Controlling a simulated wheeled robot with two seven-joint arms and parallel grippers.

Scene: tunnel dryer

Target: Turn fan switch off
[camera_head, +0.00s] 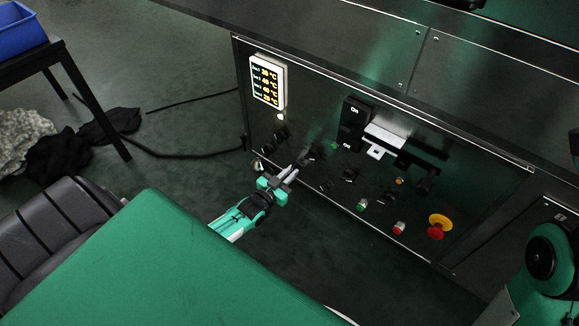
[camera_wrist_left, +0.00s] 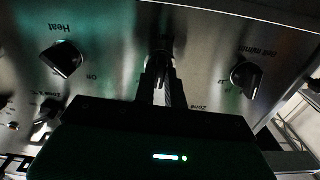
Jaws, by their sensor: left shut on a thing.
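My left gripper (camera_head: 298,168) reaches the control panel (camera_head: 300,110) of the dryer in the head view. My right gripper is not in view.
A lit temperature display (camera_head: 268,82) is at the panel's upper left. A red emergency button on yellow (camera_head: 438,225), a red button (camera_head: 399,228) and a green button (camera_head: 361,205) sit lower right. A black cable (camera_head: 190,154) lies on the floor. A table with a blue bin (camera_head: 20,28) stands left.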

